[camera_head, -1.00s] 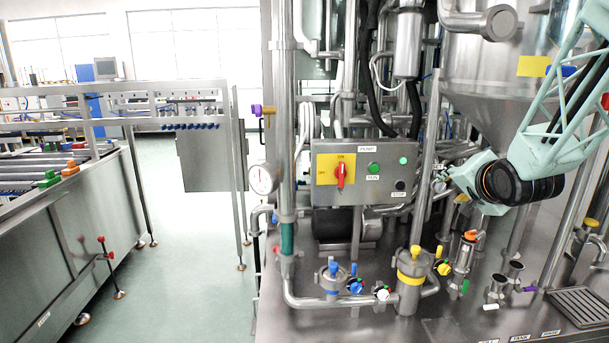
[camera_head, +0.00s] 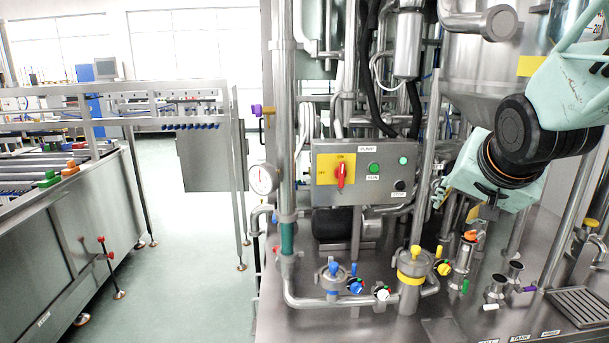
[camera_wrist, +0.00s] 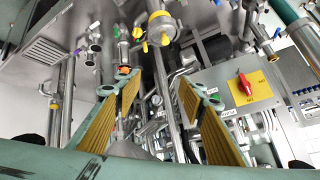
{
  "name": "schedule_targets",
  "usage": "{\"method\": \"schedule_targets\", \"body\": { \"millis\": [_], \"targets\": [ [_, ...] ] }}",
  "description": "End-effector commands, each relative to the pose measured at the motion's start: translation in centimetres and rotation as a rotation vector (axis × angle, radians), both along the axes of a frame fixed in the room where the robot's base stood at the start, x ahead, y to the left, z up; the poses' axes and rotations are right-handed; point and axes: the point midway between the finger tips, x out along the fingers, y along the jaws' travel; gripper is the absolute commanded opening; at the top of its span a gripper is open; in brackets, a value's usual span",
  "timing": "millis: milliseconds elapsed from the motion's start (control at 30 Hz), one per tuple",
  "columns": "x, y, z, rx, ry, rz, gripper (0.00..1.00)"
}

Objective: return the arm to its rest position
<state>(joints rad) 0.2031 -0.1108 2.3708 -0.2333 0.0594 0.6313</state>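My arm comes in from the right in the head view, pale green with a black wrist joint. My gripper (camera_head: 445,188) points left and is partly hidden by the wrist joint, in front of the steel pipes right of the control panel (camera_head: 363,172). In the wrist view, my gripper (camera_wrist: 157,90) shows two fingers with yellow ribbed pads spread wide apart. Nothing is held between them; pipes show through the gap. The control panel, with its red switch (camera_wrist: 245,85), shows right of the fingers in the wrist view.
A tall steel pipe (camera_head: 284,130) stands left of the panel. A yellow-banded cylinder (camera_head: 410,281) and other fittings stand on the steel deck below. A steel tank (camera_head: 480,75) is behind my arm. A drain grate (camera_head: 583,307) lies at lower right.

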Motion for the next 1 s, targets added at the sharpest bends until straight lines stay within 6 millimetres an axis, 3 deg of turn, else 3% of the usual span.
{"method": "schedule_targets", "body": {
  "millis": [1000],
  "targets": [
    [-23.6, 9.1, -0.7, -0.139, 0.354, 0.328, 0.37]
  ]
}}
